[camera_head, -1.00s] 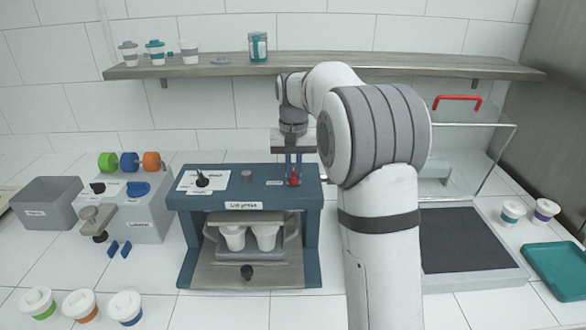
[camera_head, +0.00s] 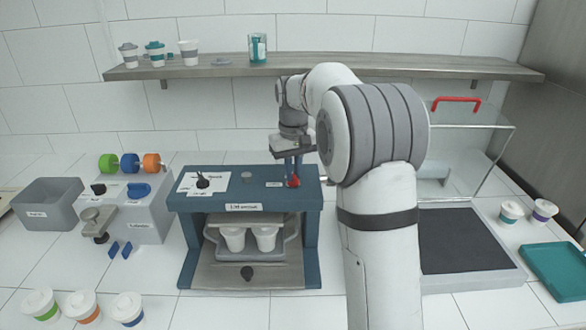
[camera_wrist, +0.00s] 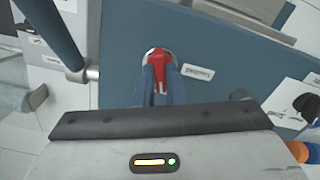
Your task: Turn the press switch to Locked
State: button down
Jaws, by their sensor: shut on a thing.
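The lid press (camera_head: 312,198) is a blue frame standing in the middle of the counter. A red switch knob (camera_head: 293,182) sits at the right of its top, beside a small white label too small to read. My gripper (camera_head: 292,175) points down at this knob, its blue fingers closed on it. In the wrist view the red knob (camera_wrist: 157,58) shows at the ends of the fingers (camera_wrist: 156,75), its lower part hidden between them.
Two white cups (camera_head: 234,238) stand inside the press. A grey labeler (camera_head: 150,212) with coloured rolls and a grey bin (camera_head: 48,200) are to the left. A shelf (camera_head: 330,66) runs behind. Lidded cups (camera_head: 129,308) stand at front left.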

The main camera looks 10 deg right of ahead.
jog(key=n, duration=0.3)
jog(key=shift+n+p, duration=0.3)
jog(key=shift+n, duration=0.1)
jog(key=n, duration=0.3)
jog(key=shift+n, duration=0.3)
jog(key=n+p, duration=0.1)
jog(key=n, duration=0.5)
jog(key=shift+n, duration=0.4)
jog(key=c, duration=1.5)
grip_release()
notch_tip(320, 180, up, 8)
jog(key=shift+f+b, duration=0.1)
jog(key=shift+b, duration=0.25)
